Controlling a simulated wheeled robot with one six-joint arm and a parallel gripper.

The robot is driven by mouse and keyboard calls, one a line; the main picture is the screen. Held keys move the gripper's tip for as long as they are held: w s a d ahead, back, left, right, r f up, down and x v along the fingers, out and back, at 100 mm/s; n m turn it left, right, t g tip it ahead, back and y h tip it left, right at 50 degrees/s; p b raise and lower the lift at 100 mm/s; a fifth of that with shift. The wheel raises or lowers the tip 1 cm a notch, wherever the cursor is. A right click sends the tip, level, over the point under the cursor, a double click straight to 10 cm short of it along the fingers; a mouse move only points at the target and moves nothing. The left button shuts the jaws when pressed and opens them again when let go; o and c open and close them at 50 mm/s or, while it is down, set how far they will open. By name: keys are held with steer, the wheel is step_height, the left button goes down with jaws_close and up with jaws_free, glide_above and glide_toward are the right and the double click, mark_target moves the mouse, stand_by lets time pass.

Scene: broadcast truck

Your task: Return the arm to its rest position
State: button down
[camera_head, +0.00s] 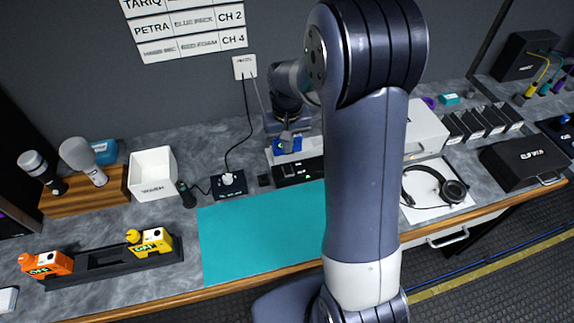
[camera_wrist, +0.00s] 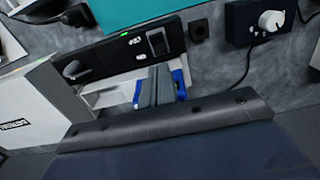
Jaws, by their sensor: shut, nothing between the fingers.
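My arm rises from the bottom of the head view, bends at the top and reaches back over the bench. My gripper (camera_head: 286,134) points down above the bench near the back wall. In the wrist view its two grey fingers (camera_wrist: 158,86) are together with nothing between them. A blue part (camera_wrist: 181,82) shows just behind the fingers, and it also shows in the head view (camera_head: 290,146). I cannot tell whether the fingers touch it. Beyond them is a black panel (camera_wrist: 105,62) with a switch and green lights.
A teal mat (camera_head: 250,235) lies clear in front. A black knob box (camera_head: 228,184) with a cable stands left of the gripper, and a white bin (camera_head: 152,173) farther left. A pale box (camera_head: 425,128) and headphones (camera_head: 447,190) are right of my arm. The wall is close behind.

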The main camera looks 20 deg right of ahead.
mark_target(287, 167)
stand_by(0.4)
step_height(287, 167, down, 7)
steer(key=b, duration=0.5)
steer(key=shift+r, duration=0.2)
steer(key=shift+r, duration=0.1)
